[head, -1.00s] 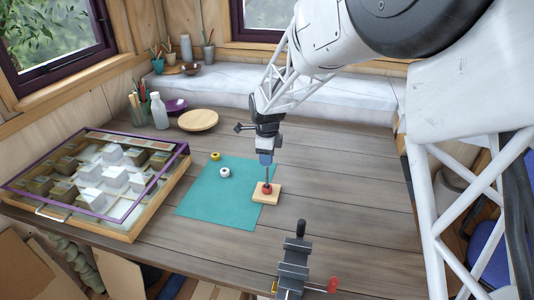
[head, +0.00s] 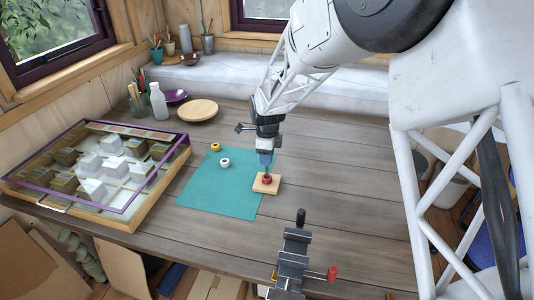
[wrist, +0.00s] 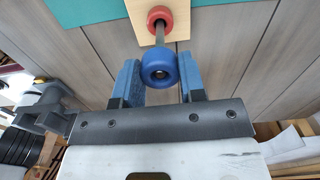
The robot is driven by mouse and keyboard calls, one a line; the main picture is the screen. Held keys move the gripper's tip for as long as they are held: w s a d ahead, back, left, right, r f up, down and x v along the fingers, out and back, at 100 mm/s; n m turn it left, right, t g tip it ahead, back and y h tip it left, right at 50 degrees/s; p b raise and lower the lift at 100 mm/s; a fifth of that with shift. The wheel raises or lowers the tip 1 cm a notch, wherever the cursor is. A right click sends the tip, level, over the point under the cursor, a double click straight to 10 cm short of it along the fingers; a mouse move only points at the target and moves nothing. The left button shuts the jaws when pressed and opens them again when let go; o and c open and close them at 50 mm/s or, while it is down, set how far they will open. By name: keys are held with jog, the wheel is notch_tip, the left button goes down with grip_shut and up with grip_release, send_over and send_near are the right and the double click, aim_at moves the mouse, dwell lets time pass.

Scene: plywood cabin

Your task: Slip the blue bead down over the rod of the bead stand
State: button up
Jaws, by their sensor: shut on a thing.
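The blue bead (wrist: 159,69) is held between the two blue fingers of my gripper (wrist: 160,82), in the middle of the wrist view. The bead stand has a light wooden base (head: 273,187) and a thin upright rod (wrist: 160,33). A red bead (head: 267,180) sits low on the rod. In the head view my gripper (head: 266,160) is right above the stand, and the blue bead cannot be made out there. In the wrist view the rod runs from the red bead up to the blue bead. I cannot tell whether its tip is inside the hole.
The stand is at the right edge of a teal mat (head: 212,190). A white bead (head: 225,162) and a yellow bead (head: 215,147) lie on the mat. A purple-framed case (head: 120,210) is at left. A dark vise (head: 294,258) is at the front edge.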

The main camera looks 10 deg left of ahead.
jog(key=shift+f, duration=0.1)
dwell(0.3)
jog(key=o, duration=1)
jog(key=shift+r, duration=3.9)
